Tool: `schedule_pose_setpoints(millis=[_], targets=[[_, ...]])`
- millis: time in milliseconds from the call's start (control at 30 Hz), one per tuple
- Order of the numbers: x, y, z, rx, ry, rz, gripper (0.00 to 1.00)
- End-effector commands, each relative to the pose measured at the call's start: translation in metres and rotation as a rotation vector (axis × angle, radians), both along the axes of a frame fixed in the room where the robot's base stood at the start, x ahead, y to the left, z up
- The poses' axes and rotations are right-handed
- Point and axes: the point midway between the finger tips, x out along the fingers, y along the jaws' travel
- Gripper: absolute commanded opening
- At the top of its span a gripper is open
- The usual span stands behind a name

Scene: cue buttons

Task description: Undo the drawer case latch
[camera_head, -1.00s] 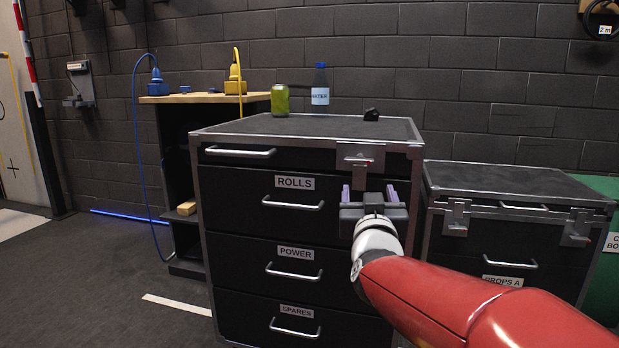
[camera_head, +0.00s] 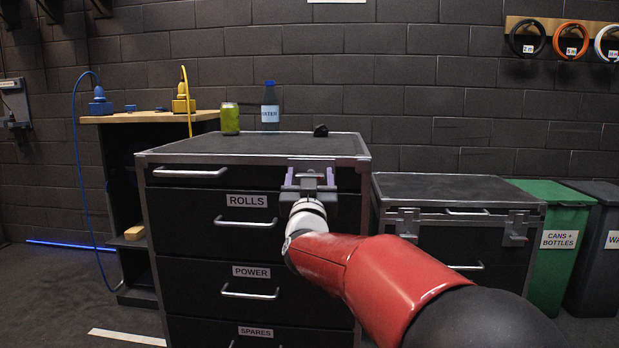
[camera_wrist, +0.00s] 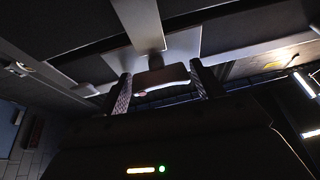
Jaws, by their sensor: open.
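The drawer case (camera_head: 258,145) is a black cabinet with metal edges and drawers labelled ROLLS, POWER and SPARES. Its latch (camera_head: 309,163) is a metal plate at the top front right, mostly hidden behind my gripper in the head view. My gripper (camera_head: 309,178) is open in front of the latch. In the wrist view the latch (camera_wrist: 150,62) shows as a plate with a tab, and the tab lies between the two fingers of my gripper (camera_wrist: 160,88). I cannot tell whether the fingers touch it.
A green can (camera_head: 230,119), a water bottle (camera_head: 270,106) and a small dark object (camera_head: 320,130) stand on the case. A lower case (camera_head: 455,190) with latches is to the right, beside a green bin (camera_head: 553,235). A workbench (camera_head: 110,119) is at the left.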

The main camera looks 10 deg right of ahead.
Motion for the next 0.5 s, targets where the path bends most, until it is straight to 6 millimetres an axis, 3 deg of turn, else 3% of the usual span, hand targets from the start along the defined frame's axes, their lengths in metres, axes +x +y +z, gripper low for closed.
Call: schedule_pose_setpoints(millis=[167, 400, 500], targets=[[0.0000, 0.0001, -0.0001, 0.000, 0.000, 0.000, 0.67], [-0.0002, 0.0001, -0.0002, 0.000, 0.000, 0.000, 0.37], [-0.0004, 0.0001, -0.0004, 0.001, 0.000, -0.001, 0.36]])
